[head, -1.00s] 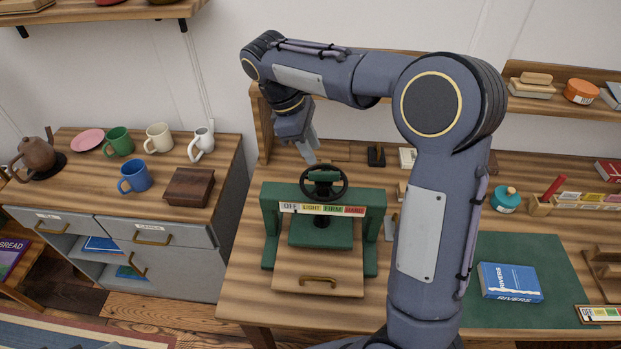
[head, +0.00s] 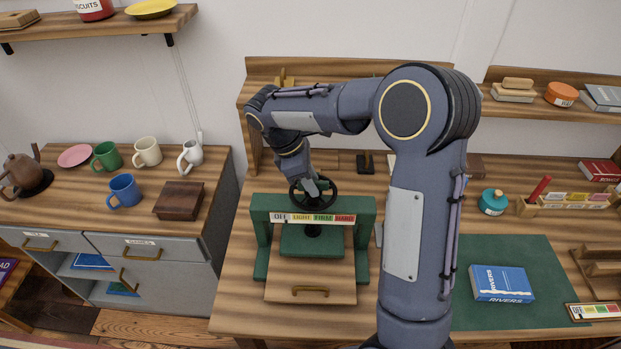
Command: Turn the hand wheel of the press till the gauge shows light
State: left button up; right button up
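The green press (head: 262,240) stands on the wooden workbench. Its dark round hand wheel (head: 331,199) sits on top. The gauge strip (head: 312,218) across its front reads OFF, LIGHT, FIRM and HARD; I cannot make out a pointer on it. My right gripper (head: 313,188) reaches down from above, with its fingertips at the wheel, over its middle and left part. I cannot tell whether it touches the wheel, or whether the fingers are open or shut. My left gripper is not in view.
A cabinet at the left bears mugs and a dark wooden box (head: 179,201). My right arm hides part of the bench right of the press.

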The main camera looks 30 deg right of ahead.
jog(key=shift+c, duration=0.4)
grip_shut()
jog(key=shift+r, duration=0.1)
jog(key=m+g+p, duration=0.1)
jog(key=m+p, duration=0.1)
jog(key=m, duration=0.1)
jog(key=shift+w+y, duration=0.1)
jog(key=shift+y, duration=0.3)
jog(key=shift+d+m+g+y+p, duration=0.15)
jog(key=shift+m+y+p, duration=0.25)
jog(key=shift+m, duration=0.7)
jog(key=shift+m+g+y+p, duration=0.3)
jog(key=shift+m+p, duration=0.1)
jog(key=shift+m, duration=0.7)
jog(key=shift+w+m, duration=0.1)
jog(key=shift+m, duration=0.2)
jog(key=shift+o, duration=0.4)
grip_release()
